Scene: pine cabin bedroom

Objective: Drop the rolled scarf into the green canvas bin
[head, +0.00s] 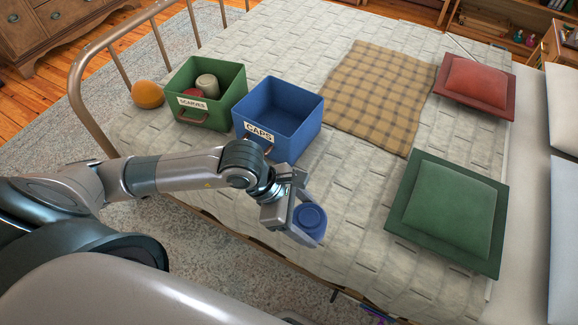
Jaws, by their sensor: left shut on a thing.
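The green canvas bin (228,101), labelled SCARVES, stands on the bed at the left. It holds a red roll (193,93) and a beige roll (207,86). My left gripper (306,228) is shut on a blue rolled scarf (310,217), whose round end faces up. It holds the scarf near the bed's front edge, in front and to the right of both bins. I cannot tell its height above the quilt. My right gripper is not in view.
A blue bin (315,118), labelled CAPS, stands just right of the green bin and looks empty. An orange ball (147,94) lies left of the bins. A checked blanket (380,90), a red cushion (477,82) and a green cushion (450,212) lie to the right.

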